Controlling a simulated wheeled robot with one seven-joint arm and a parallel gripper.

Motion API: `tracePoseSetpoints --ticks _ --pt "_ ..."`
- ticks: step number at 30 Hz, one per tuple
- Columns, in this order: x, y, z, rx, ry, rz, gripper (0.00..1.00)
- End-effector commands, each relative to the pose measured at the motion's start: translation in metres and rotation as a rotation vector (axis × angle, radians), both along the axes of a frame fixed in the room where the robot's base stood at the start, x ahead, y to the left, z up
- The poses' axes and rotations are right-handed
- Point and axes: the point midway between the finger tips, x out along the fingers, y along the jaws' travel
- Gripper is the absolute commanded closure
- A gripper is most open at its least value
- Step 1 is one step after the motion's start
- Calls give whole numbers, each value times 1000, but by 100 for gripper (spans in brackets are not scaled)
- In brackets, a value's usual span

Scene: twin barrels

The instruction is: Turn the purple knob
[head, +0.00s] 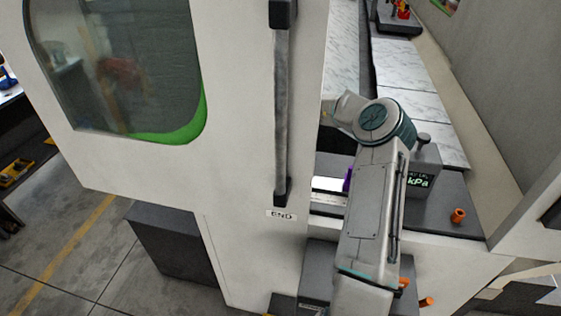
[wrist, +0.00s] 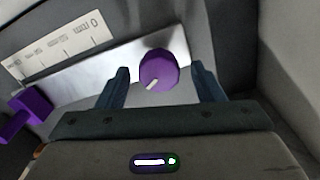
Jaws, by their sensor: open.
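The purple knob (wrist: 158,70) is round with a pale pointer line and sits on a light metal plate in the wrist view. My gripper (wrist: 160,80) is open, with one dark finger on each side of the knob. Gaps show between the fingers and the knob, so I see no grip on it. In the head view my arm hides the gripper and the knob. A bit of purple (head: 348,180) shows beside my arm there; I cannot tell which purple part it is.
Another purple part (wrist: 30,108), blocky, stands left of the knob near a white scale label (wrist: 50,48). In the head view a grey box with a kPa display (head: 420,182) and an orange piece (head: 458,215) are right of my arm. A door with a long handle (head: 281,110) stands left.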

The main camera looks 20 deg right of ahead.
Motion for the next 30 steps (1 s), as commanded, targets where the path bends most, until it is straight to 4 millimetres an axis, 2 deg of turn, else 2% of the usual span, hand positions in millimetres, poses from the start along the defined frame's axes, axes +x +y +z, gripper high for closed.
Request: tracePoseSetpoints --ticks 2,3,7,8,20,30 --pt "0 0 0 0 0 0 39" --pt "0 0 0 0 0 0 44" --pt "0 0 0 0 0 0 81" --pt "0 0 0 0 0 0 84" --pt "0 0 1 0 -1 -58 84" --pt "1 0 1 0 -1 -307 84"
